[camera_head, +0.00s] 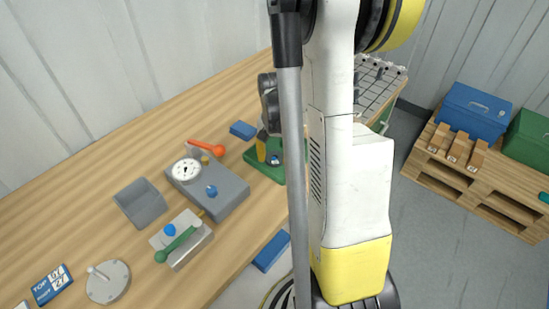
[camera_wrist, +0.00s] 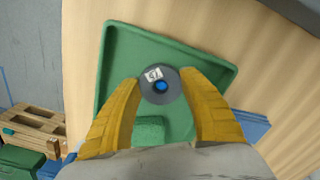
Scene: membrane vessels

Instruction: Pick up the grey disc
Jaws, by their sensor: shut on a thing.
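The grey disc (camera_wrist: 172,78) has a blue centre and a small white label with dark marks. In the wrist view it sits between the two yellow fingers of my gripper (camera_wrist: 160,92), which are shut on its sides. Behind it is a green tray (camera_wrist: 116,45); I cannot tell whether the disc touches the tray floor. In the head view my gripper (camera_head: 268,148) is at the green tray (camera_head: 264,172), partly hidden behind my arm. The disc's grey body is hard to make out there.
On the wooden table stand a grey box with a round gauge (camera_head: 187,169), an empty grey bin (camera_head: 141,203), a block with a green lever (camera_head: 180,241) and a round plate with a white lever (camera_head: 108,282). A pallet with crates (camera_head: 473,182) stands right.

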